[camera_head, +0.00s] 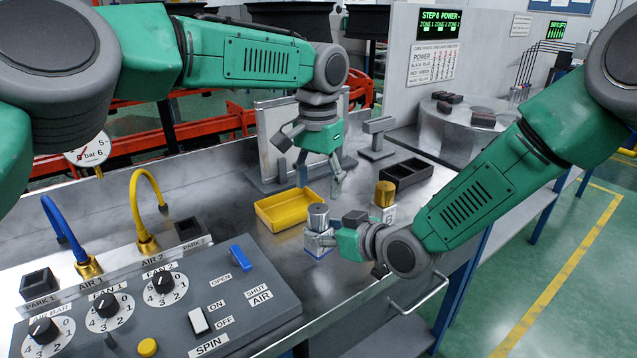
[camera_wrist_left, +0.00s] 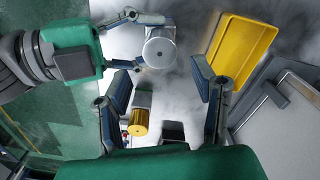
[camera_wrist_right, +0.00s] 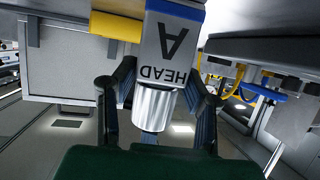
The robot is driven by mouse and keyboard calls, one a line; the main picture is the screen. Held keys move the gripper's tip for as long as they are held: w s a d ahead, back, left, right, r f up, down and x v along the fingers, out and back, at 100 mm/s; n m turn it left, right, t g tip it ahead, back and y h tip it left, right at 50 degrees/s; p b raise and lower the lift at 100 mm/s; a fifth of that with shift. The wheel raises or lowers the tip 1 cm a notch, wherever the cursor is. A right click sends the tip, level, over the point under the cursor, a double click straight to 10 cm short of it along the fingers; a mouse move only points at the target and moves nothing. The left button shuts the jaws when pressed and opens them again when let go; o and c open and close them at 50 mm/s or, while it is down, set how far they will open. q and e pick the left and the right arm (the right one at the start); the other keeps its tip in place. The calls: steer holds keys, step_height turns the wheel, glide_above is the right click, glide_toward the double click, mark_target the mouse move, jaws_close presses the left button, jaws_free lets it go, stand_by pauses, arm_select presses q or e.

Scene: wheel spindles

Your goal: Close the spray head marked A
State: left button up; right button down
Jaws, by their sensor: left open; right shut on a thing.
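The spray head marked A has a silver ridged knob (camera_head: 318,215) on a white and blue body (camera_head: 316,249). My right gripper (camera_head: 322,238) is shut on its body from the right side. In the right wrist view the label "HEAD A" (camera_wrist_right: 174,50) shows upside down, with the silver knob (camera_wrist_right: 154,108) between the fingers. My left gripper (camera_head: 318,182) is open and empty above and behind the head, fingers pointing down. In the left wrist view the silver knob (camera_wrist_left: 160,50) lies beyond the open fingers, apart from them.
A second head marked B, with a gold knob (camera_head: 385,193), stands to the right. A yellow tray (camera_head: 270,217) is just left of head A. A black bin (camera_head: 405,175) and a grey stand (camera_head: 377,145) are behind. A control panel (camera_head: 200,290) fills the front left.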

mark_target(319, 208)
arm_select(q)
steer(key=shift+f, duration=4)
steer(key=shift+c, duration=0.4)
steer(key=c, duration=1.1)
steer(key=m, duration=0.6)
steer(key=shift+m, duration=0.4)
steer(key=o, duration=1.3)
